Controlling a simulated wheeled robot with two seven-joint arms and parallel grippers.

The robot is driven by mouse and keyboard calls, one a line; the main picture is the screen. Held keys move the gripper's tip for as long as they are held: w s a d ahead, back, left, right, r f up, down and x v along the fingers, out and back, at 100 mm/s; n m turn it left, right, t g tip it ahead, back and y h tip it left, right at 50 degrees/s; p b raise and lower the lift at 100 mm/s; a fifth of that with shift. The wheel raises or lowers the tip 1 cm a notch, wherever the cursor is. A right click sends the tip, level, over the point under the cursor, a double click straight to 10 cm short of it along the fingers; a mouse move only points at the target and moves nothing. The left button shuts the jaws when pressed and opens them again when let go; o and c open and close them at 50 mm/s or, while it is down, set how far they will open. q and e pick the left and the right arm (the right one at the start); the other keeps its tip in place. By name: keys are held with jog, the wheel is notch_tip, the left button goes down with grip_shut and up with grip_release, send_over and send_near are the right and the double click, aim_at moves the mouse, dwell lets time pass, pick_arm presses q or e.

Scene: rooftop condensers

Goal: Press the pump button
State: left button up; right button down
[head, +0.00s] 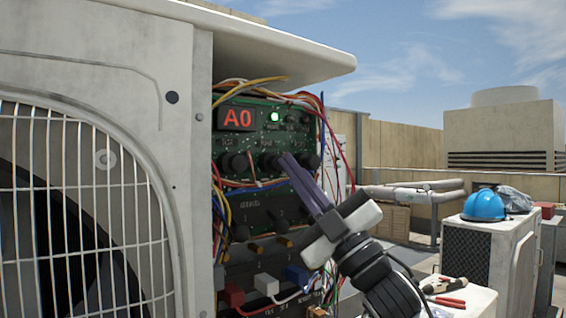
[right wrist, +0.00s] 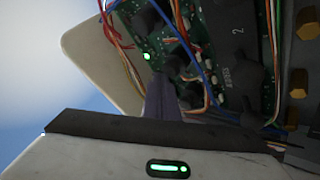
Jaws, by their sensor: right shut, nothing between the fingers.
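A green control board (head: 255,140) sits in the open side of the condenser, with a row of three round black buttons. The middle button (head: 268,160) has a small blurred label above it that may read PUMP. My right gripper (head: 287,157) is shut and empty, its purple-grey fingertips at the right edge of the middle button. I cannot tell whether they touch it. The gripper also shows in the right wrist view (right wrist: 160,88), its tips near black buttons (right wrist: 180,66). A red A0 display (head: 237,118) and a green light (head: 275,117) are lit. My left gripper is out of view.
Loose coloured wires (head: 325,115) hang around the board. The condenser's top cover (head: 290,50) overhangs the board. A blue helmet (head: 484,204) and red-handled pliers (head: 449,301) lie on units at the right.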

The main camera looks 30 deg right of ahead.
jog(key=shift+w, duration=0.2)
dwell(0.4)
jog(key=shift+s, duration=0.45)
jog(key=s+b, duration=0.1)
jog(key=s, duration=0.5)
jog(key=shift+d+b, duration=0.25)
jog(key=shift+b, duration=0.05)
dwell(0.8)
